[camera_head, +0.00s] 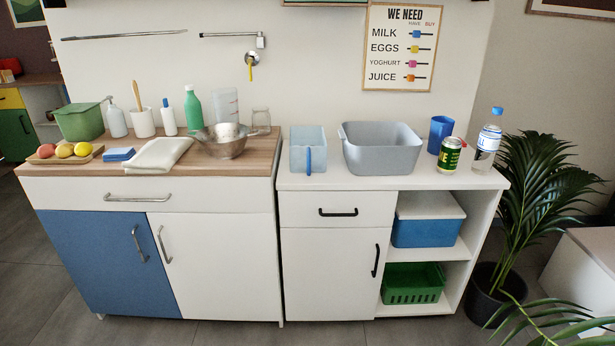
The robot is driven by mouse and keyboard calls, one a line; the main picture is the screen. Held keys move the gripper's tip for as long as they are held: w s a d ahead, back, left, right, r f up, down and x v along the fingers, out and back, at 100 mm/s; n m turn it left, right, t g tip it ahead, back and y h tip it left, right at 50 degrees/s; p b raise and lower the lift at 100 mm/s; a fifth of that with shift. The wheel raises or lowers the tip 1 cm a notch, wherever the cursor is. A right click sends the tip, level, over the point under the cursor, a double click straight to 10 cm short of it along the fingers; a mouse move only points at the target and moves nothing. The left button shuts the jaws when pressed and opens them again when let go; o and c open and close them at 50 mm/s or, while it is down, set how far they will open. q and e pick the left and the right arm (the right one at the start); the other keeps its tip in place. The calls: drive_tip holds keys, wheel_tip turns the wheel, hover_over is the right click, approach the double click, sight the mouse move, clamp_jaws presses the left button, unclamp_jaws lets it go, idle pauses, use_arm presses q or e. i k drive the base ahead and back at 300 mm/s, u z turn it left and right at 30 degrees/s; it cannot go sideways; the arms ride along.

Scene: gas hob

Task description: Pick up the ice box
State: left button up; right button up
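A blue box with a white lid (429,222), which looks like the ice box, sits in the upper open shelf of the white right-hand cabinet. Its lid appears to be on. The shelf walls and the cabinet top surround it, and its front faces me. Neither of my grippers shows in the head view.
A green basket (412,284) sits on the shelf below. A potted plant (530,195) stands at right.

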sight(309, 145)
drive_tip(key=u, duration=1.45)
drive_tip(key=i, duration=1.35)
drive_tip(key=z, duration=0.65)
drive_tip(key=i, duration=0.9)
drive_tip(key=z, duration=0.95)
